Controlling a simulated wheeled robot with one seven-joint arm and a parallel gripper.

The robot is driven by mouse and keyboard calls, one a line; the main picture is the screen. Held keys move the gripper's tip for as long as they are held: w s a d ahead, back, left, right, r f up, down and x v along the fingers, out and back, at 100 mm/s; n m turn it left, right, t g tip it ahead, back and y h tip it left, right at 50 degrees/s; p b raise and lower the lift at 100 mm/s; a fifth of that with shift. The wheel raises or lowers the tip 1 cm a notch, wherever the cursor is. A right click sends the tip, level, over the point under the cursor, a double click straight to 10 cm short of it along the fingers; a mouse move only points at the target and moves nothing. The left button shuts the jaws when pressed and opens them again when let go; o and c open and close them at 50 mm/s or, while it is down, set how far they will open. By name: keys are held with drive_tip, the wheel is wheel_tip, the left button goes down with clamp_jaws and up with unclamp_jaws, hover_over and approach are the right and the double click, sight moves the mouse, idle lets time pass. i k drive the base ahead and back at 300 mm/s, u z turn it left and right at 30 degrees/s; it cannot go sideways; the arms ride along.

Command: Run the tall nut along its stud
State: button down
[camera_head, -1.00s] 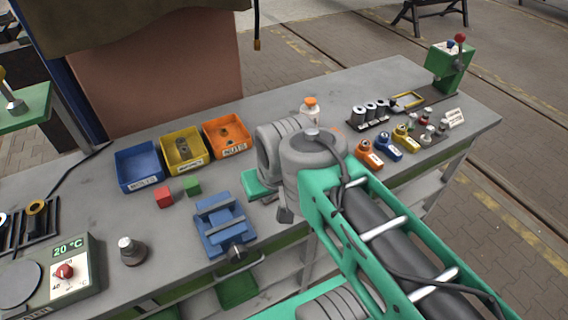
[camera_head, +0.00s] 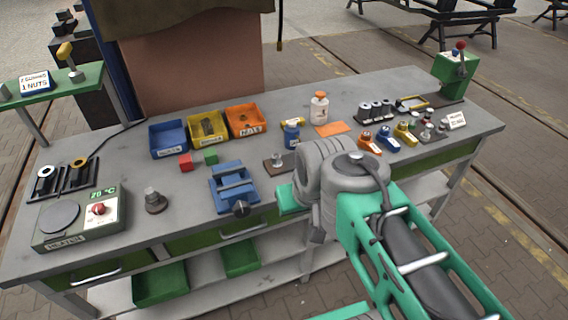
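A short stud with a grey nut-like piece (camera_head: 277,158) stands upright on a dark plate on the bench, just left of my arm's grey wrist joints. Another grey stepped piece on a round dark base (camera_head: 154,201) stands at the left front of the bench. A stud with a yellow top (camera_head: 67,53) stands on the green side table at the far left. I cannot tell which of these is the tall nut's stud. My arm comes in from the lower right, and its grey joints hang over the bench's front edge. My gripper's fingers do not show.
A blue vice (camera_head: 233,187) sits left of my arm. Blue (camera_head: 169,139), yellow (camera_head: 208,128) and orange (camera_head: 245,121) bins stand behind it. Bare bench lies around the round base.

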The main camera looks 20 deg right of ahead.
sight(275, 162)
drive_tip(key=z, duration=0.5)
drive_tip(key=i, duration=1.05)
drive_tip(key=u, duration=0.7)
